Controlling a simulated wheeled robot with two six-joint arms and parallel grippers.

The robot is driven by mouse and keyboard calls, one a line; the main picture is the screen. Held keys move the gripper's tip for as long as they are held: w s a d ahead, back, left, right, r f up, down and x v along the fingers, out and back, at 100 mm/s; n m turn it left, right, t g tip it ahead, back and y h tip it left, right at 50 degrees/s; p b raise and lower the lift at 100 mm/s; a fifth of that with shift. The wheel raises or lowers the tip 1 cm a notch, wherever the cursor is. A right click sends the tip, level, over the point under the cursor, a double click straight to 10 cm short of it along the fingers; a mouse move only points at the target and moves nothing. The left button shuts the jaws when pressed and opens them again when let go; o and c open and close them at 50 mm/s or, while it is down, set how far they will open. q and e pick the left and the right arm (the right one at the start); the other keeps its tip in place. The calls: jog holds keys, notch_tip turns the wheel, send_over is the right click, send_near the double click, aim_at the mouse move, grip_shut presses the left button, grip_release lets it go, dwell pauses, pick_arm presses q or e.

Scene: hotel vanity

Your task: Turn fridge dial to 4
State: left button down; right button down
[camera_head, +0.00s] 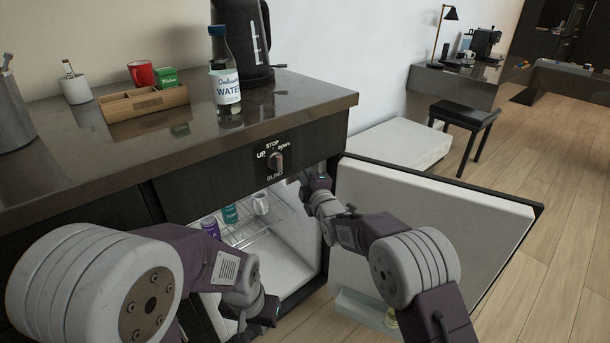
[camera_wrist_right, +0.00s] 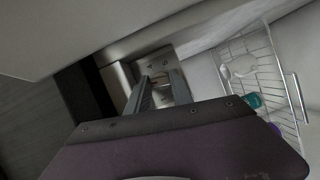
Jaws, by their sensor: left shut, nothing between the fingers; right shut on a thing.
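The fridge is open below the counter, and its white door (camera_head: 425,215) is swung out to the right. In the right wrist view, a small metal dial plate (camera_wrist_right: 153,68) with dark marks is fixed inside the fridge. My right gripper (camera_wrist_right: 161,82) reaches to this plate, its fingers shut on the fridge dial; the dial is mostly hidden between them and its setting is not readable. In the head view my right gripper (camera_head: 306,183) is inside the fridge's upper right opening, partly hidden. My left gripper (camera_head: 262,312) is shut and empty, low in front of the fridge.
A separate knob (camera_head: 277,163) marked STOP, UP, DOWN and BLIND is on the cabinet front. A wire shelf (camera_head: 240,232) in the fridge holds a purple can (camera_head: 210,227), a teal can (camera_head: 230,214) and a white cup (camera_head: 261,203). A water bottle (camera_head: 225,85) stands on the counter.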

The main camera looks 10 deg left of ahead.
jog(key=c, duration=1.4)
grip_release()
